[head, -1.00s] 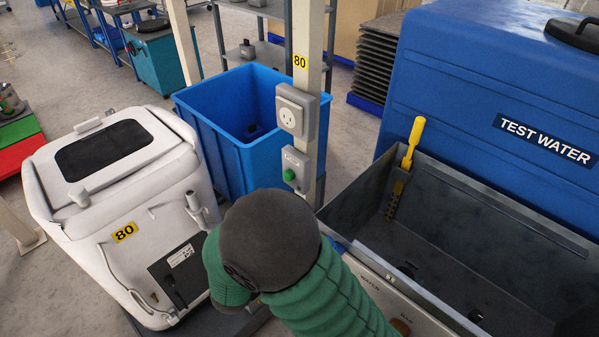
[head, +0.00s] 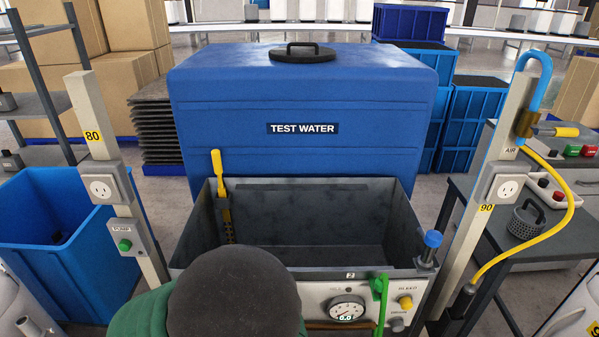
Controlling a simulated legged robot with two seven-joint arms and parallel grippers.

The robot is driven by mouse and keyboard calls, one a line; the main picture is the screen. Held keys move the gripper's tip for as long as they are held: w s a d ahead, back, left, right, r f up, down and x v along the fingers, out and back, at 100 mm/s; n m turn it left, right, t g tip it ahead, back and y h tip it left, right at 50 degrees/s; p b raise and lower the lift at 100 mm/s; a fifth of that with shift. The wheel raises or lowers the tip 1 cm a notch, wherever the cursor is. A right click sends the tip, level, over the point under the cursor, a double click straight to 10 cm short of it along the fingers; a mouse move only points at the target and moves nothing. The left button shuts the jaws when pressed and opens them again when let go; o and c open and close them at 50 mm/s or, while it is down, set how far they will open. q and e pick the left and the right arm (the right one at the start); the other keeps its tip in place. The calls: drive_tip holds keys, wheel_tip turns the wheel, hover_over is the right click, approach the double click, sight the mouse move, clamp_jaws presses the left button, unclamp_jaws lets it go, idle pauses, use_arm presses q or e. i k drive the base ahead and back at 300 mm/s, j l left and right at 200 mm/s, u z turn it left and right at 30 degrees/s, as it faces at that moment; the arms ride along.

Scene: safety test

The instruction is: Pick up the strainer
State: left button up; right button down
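A dark, round, perforated basket with a looped handle (head: 524,222), which looks like the strainer, stands on the grey table (head: 487,215) at the right in the head view. It is upright, behind the right post and its yellow hose. A yellow-handled tool (head: 217,175) leans upright inside the left end of the grey tank (head: 300,262); its lower part looks slotted or bristled. Neither of my grippers is in view. A dark rounded cap with a green sleeve covers the tank's front left corner.
A blue case labelled TEST WATER (head: 300,95) stands behind the tank. Posts with sockets flank it: the left post (head: 112,170) and the right post (head: 496,190). A yellow hose (head: 565,222) loops beside the basket. A blue bin (head: 60,240) is at the left.

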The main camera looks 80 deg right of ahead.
sight(526, 223)
drive_tip(key=z, duration=4.3)
